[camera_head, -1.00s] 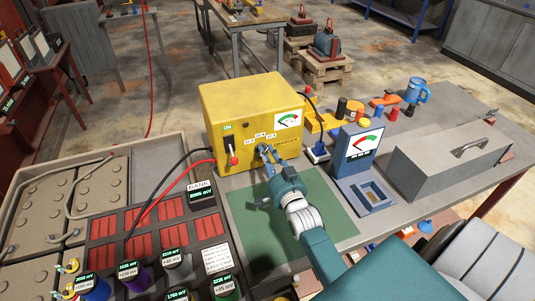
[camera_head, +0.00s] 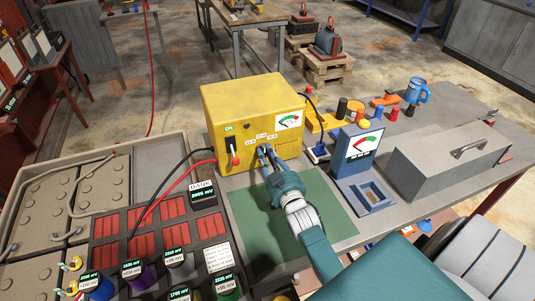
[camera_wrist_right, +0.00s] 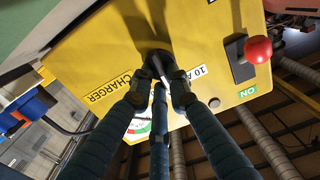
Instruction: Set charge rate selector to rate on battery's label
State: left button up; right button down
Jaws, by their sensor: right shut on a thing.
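The yellow charger (camera_head: 235,105) stands on the bench. Its front has a gauge, a red-knobbed lever (camera_head: 235,155) beside an ON label, and small rate labels around the selector. In the right wrist view the lever knob (camera_wrist_right: 258,49) and a "10 A" label (camera_wrist_right: 200,72) show. My right gripper (camera_head: 266,152) is at the charger's front. In the wrist view its fingers are closed around the dark selector knob (camera_wrist_right: 156,58). The fingers partly hide the knob, and I cannot read its setting. My left gripper is out of view. I cannot make out a battery's charge-rate label.
A grey tray (camera_head: 105,160) with batteries and a panel of red blocks and small displays is at left. A blue meter (camera_head: 357,150), a grey lidded box (camera_head: 447,155) and a blue mug (camera_head: 417,91) are at right. A green mat (camera_head: 325,200) lies below my right arm.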

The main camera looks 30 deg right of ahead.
dwell(0.4)
jog(key=c, duration=1.7)
grip_release()
jog(key=shift+o, duration=0.2)
jog(key=shift+s, duration=0.1)
jog(key=v, duration=1.2)
